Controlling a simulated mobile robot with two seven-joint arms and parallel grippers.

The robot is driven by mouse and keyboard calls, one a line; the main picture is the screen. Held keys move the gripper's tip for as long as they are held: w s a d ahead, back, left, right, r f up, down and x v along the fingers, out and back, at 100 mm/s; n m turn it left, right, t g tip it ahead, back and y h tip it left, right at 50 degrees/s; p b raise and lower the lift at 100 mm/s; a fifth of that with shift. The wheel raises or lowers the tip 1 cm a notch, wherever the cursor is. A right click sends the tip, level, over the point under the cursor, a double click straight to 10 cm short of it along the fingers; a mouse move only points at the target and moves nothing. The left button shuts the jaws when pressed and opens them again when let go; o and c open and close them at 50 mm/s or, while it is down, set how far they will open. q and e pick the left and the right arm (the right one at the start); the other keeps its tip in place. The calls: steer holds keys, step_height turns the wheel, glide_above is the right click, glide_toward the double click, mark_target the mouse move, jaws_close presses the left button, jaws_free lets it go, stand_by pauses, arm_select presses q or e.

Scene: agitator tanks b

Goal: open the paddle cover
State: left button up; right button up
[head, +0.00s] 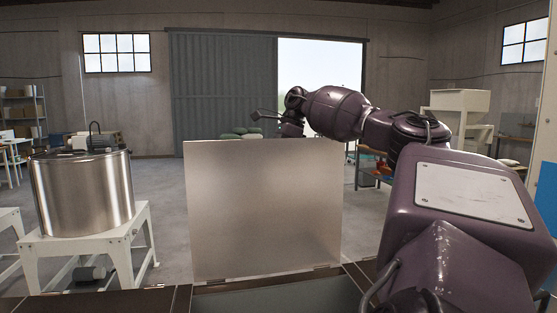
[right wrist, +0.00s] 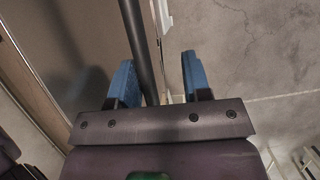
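The paddle cover (head: 262,210) is a flat metal panel. In the head view it stands nearly upright on the dark machine edge in front of me, with its lower edge at small hinges. My right arm reaches over from the right, and its far end is beyond the cover's top right. My left gripper is not in view.
A shiny steel tank (head: 82,195) stands on a white stand (head: 95,255) at the left. Shelves (head: 22,112) are at the far left, and a pale hopper (head: 458,103) is at the back right. Grey floor is open behind the cover.

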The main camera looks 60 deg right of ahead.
arm_select(q)
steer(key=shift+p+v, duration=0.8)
steer(key=shift+p, duration=0.5)
arm_select(e)
steer(key=v, duration=1)
steer(key=shift+r, duration=0.2)
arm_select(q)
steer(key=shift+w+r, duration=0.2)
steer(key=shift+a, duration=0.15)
arm_select(e)
steer(key=shift+s, duration=0.1)
